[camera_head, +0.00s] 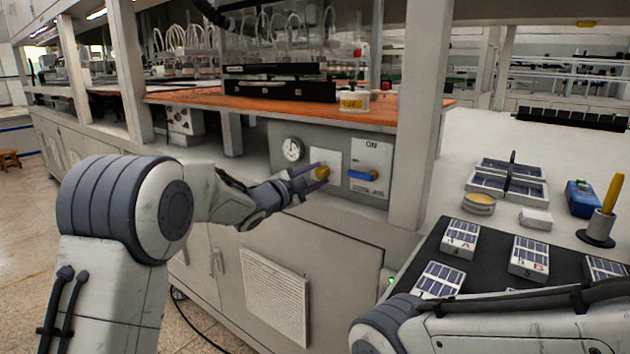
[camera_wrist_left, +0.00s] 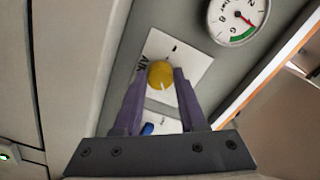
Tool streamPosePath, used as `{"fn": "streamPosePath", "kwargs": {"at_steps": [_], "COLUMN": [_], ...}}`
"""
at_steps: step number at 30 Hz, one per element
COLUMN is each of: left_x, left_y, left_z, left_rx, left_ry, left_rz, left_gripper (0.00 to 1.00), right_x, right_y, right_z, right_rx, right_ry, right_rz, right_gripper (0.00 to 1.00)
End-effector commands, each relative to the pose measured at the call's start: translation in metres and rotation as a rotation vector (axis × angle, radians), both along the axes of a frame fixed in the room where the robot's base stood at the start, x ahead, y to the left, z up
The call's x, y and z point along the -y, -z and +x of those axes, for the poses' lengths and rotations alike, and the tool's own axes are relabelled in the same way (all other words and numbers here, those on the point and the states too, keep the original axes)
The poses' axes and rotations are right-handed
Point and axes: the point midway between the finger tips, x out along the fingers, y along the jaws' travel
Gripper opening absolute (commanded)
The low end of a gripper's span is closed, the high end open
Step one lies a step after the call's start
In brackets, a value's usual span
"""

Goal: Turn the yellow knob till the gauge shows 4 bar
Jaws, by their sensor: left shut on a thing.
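The yellow knob (camera_head: 321,172) sits on a white plate on the grey cabinet front below the orange worktop. My left gripper (camera_head: 312,179) reaches it from the left and is shut on the knob. In the left wrist view the two purple fingers (camera_wrist_left: 158,88) stand on either side of the knob (camera_wrist_left: 160,74). The round gauge (camera_head: 292,149) is up and left of the knob in the head view. My right gripper is not in view.
A panel marked ON with a blue handle (camera_head: 363,175) is close to the right of the knob. The orange worktop edge (camera_head: 300,108) overhangs above. A black mat (camera_head: 487,258) with several marked boxes lies on the bench at right.

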Motion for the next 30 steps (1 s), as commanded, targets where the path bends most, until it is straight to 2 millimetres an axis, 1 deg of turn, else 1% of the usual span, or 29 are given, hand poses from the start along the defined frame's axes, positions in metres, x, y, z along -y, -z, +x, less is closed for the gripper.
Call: {"fn": "streamPosePath", "kwargs": {"at_steps": [11, 12, 14, 15, 25, 28, 30], "left_x": [0.000, 0.000, 0.000, 0.000, -0.001, -0.007, -0.015], "left_y": [0.001, 0.001, 0.001, 0.001, 0.000, 0.000, 0.000], "left_z": [0.000, 0.000, 0.000, 0.000, -0.002, -0.010, -0.019], "left_rx": [0.000, 0.000, 0.000, 0.000, 0.001, 0.001, 0.001], "left_ry": [0.001, 0.001, 0.001, 0.001, 0.000, -0.001, -0.003], "left_rz": [0.005, 0.005, 0.005, 0.005, 0.003, 0.003, 0.003], "left_gripper": [0.00, 0.44, 0.67, 0.71, 0.71, 0.71, 0.71], "right_x": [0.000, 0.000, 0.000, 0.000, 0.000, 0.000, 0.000], "right_y": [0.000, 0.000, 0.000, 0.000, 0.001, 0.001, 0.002], "right_z": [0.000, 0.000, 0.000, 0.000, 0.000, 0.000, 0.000], "right_rx": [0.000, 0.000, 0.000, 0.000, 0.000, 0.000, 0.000], "right_ry": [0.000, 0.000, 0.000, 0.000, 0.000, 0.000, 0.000], "right_rz": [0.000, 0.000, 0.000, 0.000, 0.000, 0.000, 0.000], "right_gripper": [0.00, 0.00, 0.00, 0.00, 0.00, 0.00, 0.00]}}
